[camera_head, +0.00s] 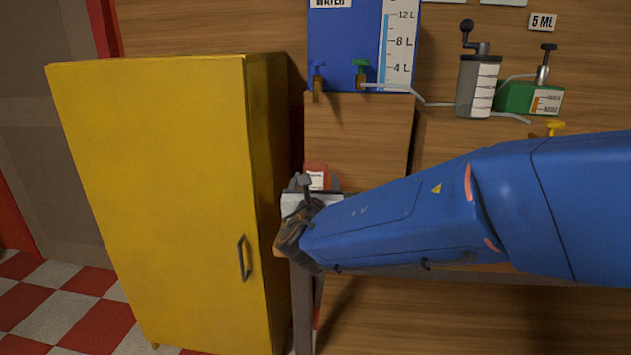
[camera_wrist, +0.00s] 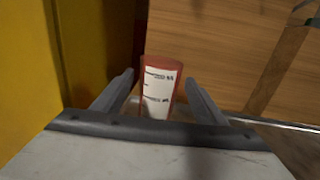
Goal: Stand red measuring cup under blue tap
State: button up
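The red measuring cup (camera_head: 316,172), with a white scale label, stands roughly upright below the blue tap (camera_head: 318,72) in the head view. The tap sticks out from the blue water tank (camera_head: 345,40). My gripper (camera_head: 313,183) is at the cup. In the wrist view the cup (camera_wrist: 158,80) shows between the two dark fingers of my gripper (camera_wrist: 160,90), with a visible gap on each side. The gripper looks open, not closed on the cup. The cup's base is hidden by my gripper.
A tall yellow cabinet (camera_head: 160,190) stands close to the left of my gripper. A green tap (camera_head: 361,72) with a pale hose is right of the blue one. A grey dispenser (camera_head: 478,85) and a green one (camera_head: 528,98) stand further right. A wooden panel (camera_head: 355,130) is behind.

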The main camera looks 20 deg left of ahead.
jog(key=shift+s+r, duration=0.1)
jog(key=shift+r, duration=0.1)
jog(key=v, duration=1.1)
jog(key=shift+s+d, duration=0.2)
jog(key=shift+s, duration=0.15)
